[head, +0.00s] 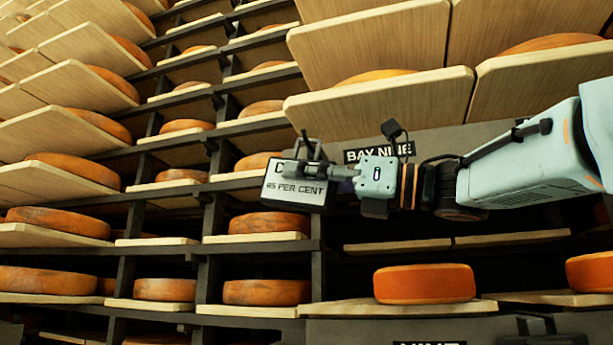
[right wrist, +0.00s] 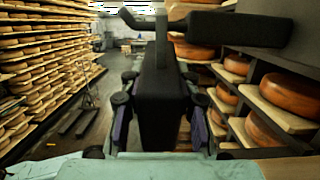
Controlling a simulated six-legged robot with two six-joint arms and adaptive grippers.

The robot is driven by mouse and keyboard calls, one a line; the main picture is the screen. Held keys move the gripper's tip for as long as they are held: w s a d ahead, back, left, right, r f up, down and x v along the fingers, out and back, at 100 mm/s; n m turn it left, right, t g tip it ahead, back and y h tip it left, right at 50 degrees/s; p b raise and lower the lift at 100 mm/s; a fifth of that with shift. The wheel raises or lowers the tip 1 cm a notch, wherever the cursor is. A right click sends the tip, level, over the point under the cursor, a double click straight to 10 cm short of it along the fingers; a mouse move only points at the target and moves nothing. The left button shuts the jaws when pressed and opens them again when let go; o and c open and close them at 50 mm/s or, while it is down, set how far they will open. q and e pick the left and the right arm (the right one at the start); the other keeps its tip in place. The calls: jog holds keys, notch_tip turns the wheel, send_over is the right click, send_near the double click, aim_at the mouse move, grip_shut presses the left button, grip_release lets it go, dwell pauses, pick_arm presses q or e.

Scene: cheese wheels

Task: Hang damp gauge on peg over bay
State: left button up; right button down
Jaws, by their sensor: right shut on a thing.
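The damp gauge (head: 297,194) is a pale box with dark lettering that reads "PER CENT" on its lower line. My right gripper (head: 322,174) reaches in from the right and is shut on it, holding it in the air in front of the racks. The gripper covers part of the gauge's upper lettering. In the right wrist view the gauge's dark back (right wrist: 160,105) stands upright between the two fingers. The "BAY NINE" sign (head: 380,152) is on a grey panel just right of the gauge. I cannot make out the peg clearly. My left gripper is out of view.
Wooden shelves with orange cheese wheels (head: 425,284) fill the racks around the bay. A shelf board (head: 385,108) juts out above my right gripper. A dark bar (right wrist: 235,28) crosses the top of the right wrist view.

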jog(key=shift+s, duration=0.1)
jog(key=c, duration=1.1)
grip_release()
jog(key=shift+s+a+r, duration=0.15)
jog(key=shift+s, duration=0.1)
jog(key=shift+o, duration=1)
jog(key=shift+w, duration=0.3)
jog(key=v, duration=0.7)
jog(key=shift+d, duration=0.2)
